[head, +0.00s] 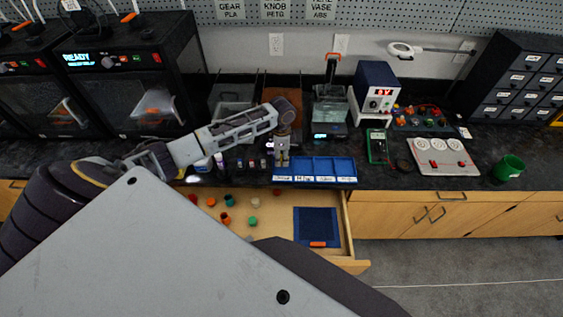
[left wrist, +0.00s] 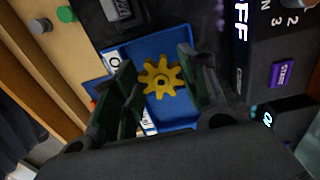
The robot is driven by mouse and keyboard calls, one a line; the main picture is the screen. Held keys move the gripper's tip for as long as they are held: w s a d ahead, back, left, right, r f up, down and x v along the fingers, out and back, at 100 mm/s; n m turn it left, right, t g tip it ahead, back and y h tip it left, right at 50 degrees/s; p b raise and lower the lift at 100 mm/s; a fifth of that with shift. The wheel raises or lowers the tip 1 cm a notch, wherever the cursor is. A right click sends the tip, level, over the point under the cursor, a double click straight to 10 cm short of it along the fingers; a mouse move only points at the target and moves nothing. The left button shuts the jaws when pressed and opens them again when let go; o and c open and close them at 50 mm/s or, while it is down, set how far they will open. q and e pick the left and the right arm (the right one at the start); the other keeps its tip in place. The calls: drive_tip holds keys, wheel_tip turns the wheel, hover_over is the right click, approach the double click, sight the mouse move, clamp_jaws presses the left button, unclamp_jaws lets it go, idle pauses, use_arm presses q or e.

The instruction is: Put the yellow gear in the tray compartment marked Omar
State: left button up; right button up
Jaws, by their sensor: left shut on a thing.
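The yellow gear (left wrist: 161,77) shows in the left wrist view between the fingers of my left gripper (left wrist: 160,88), which is shut on it. Behind the gear lies the blue tray (left wrist: 178,112), with white name labels partly hidden by the fingers; one label (left wrist: 113,59) begins with what looks like an O. In the head view my left gripper (head: 283,154) is over the left end of the blue tray (head: 330,169). The labels run along the tray's front edge, too small to read surely. The gear's height above the tray is unclear. My right gripper is not in view.
An open wooden drawer (head: 275,222) with several small coloured pieces is below the tray. Small bottles (head: 240,163) stand left of the tray. A green multimeter (head: 377,146) stands to its right. A scale (head: 329,130) and 3D printers (head: 131,75) are behind and left.

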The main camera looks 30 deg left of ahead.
use_arm(q)
drive_tip(key=shift+f, duration=1.9)
drive_tip(key=shift+f, duration=0.1)
drive_tip(key=o, duration=0.4)
drive_tip(key=shift+o, duration=0.2)
wheel_tip(320, 180, up, 12)
drive_tip(key=shift+r, duration=0.15)
